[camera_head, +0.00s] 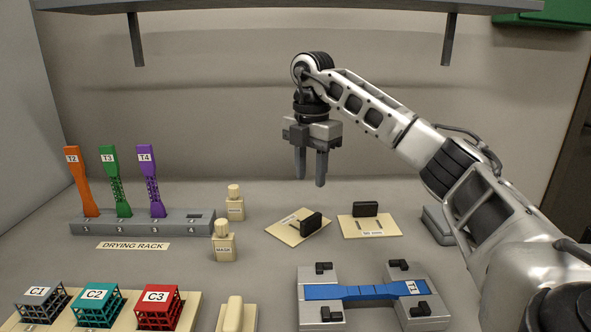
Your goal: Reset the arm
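My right arm comes in from the right. Its gripper (309,180) points down above the back middle of the table. The two fingers are apart with nothing between them. It hangs clear of the objects below. My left gripper does not show.
A drying rack (185,232) at left holds orange T2 (80,180), green T3 (115,182) and purple T4 (151,180); slot 4 is empty. Blue T1 (360,291) lies in a grey fixture (312,274). Bottles, cards and lattice cubes stand around. A shelf (250,4) hangs overhead.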

